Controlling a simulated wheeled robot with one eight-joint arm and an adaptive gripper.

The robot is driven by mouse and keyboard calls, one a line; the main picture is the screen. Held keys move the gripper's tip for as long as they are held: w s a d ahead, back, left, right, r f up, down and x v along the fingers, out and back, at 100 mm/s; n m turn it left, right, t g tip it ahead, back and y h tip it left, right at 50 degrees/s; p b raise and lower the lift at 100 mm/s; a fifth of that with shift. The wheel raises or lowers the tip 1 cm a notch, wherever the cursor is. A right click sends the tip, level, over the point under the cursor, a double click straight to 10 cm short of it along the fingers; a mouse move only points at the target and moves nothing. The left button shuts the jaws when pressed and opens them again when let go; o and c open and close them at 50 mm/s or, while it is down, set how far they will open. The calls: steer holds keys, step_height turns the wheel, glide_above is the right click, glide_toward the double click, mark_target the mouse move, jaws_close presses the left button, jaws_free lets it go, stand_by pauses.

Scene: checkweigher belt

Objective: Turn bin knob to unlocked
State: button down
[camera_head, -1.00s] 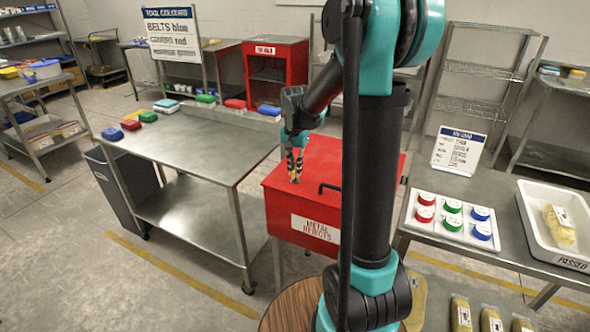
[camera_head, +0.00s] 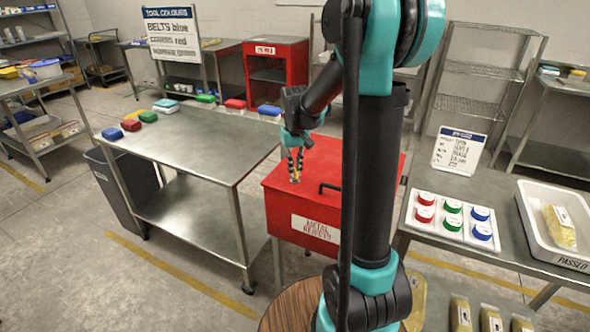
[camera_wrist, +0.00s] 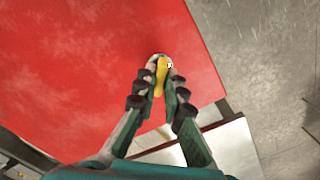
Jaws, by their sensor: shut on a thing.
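The red bin (camera_head: 325,205), labelled METAL REJECTS, stands between the grey bench and the right table. Its flat lid shows in the wrist view (camera_wrist: 90,60). On the lid is a small yellow knob (camera_wrist: 161,78) with a pale plate beneath it. My gripper (camera_wrist: 160,84) reaches down onto the lid and is shut on the knob, one finger on each side. In the head view my gripper (camera_head: 295,178) meets the lid near its left edge. The knob's lock marking is too small to read.
A black handle (camera_head: 328,188) sits on the lid, right of my gripper. The grey bench (camera_head: 190,155) is close on the left. On the right table are a tray of coloured pots (camera_head: 451,231) and a white tray (camera_head: 535,225).

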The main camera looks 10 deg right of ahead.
steer(key=n, duration=0.4)
steer(key=shift+n, duration=0.3)
steer(key=n, duration=0.4)
steer(key=shift+n, duration=0.3)
steer(key=c, duration=1.6)
jaws_free()
step_height(320, 180, up, 12)
